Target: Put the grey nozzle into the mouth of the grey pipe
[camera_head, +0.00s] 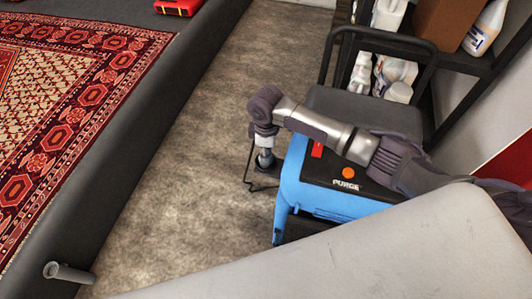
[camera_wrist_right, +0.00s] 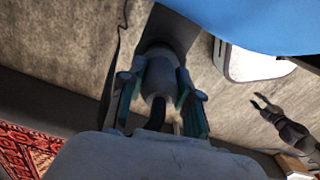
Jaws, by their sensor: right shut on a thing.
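My right gripper (camera_head: 264,150) points down beside the blue machine, above the floor. It is shut on a grey nozzle (camera_head: 265,160). In the right wrist view, the nozzle (camera_wrist_right: 157,78) sits between the two fingers of the gripper (camera_wrist_right: 160,100), with a short dark hose at its near end. A grey pipe (camera_head: 72,274) with a round flared mouth lies at the dark pit wall, at the lower left of the head view, well apart from the nozzle. My left gripper (camera_wrist_right: 262,102) shows small at the right of the right wrist view, its fingers apart and empty.
The blue machine (camera_head: 300,195) marked PURGE stands right of the gripper. A thin black wire (camera_head: 249,165) is beside the nozzle. The dark pit wall (camera_head: 130,135) borders a red rug (camera_head: 55,95). Bottles (camera_head: 485,28) stand on a shelf. The floor (camera_head: 185,170) between is clear.

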